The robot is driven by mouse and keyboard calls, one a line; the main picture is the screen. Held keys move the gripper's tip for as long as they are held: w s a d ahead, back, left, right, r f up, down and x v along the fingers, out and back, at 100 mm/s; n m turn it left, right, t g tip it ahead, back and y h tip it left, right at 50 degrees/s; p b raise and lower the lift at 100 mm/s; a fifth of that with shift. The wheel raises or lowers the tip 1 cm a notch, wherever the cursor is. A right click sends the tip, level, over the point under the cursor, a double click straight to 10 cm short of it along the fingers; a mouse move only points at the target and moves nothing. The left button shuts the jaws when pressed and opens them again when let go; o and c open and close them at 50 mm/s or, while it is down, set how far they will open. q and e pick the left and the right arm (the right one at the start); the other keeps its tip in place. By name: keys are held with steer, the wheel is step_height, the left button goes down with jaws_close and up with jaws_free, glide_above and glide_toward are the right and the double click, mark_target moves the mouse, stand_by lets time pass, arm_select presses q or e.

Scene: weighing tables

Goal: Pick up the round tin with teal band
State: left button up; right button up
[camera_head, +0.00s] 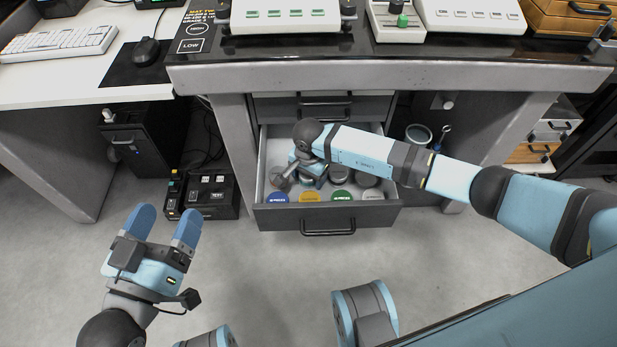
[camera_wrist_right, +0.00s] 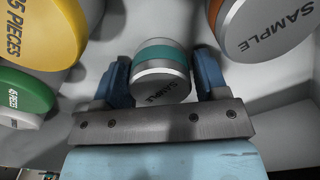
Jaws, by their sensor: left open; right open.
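The round tin with teal band (camera_wrist_right: 162,58) stands out in the right wrist view, a silver tin with a teal stripe and the word SAMPLE. It sits between the two fingers of my right gripper (camera_wrist_right: 163,80), which is open, with a visible gap on each side. In the head view my right gripper (camera_head: 306,178) is down inside the open drawer (camera_head: 327,219), and my arm hides much of what is there; I cannot clearly make out the teal tin. My left gripper (camera_head: 165,225) is open and empty above the floor, left of the drawer.
Close by are a yellow-lidded tin (camera_wrist_right: 45,35), a green-lidded tin (camera_wrist_right: 22,95) and an orange-banded SAMPLE tin (camera_wrist_right: 255,28). A blue-lidded tin (camera_head: 278,198) lies at the drawer's front left. The bench edge (camera_head: 400,75) overhangs the drawer's back.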

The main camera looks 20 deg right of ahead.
steer(key=c, duration=0.7)
steer(key=shift+r, duration=0.15)
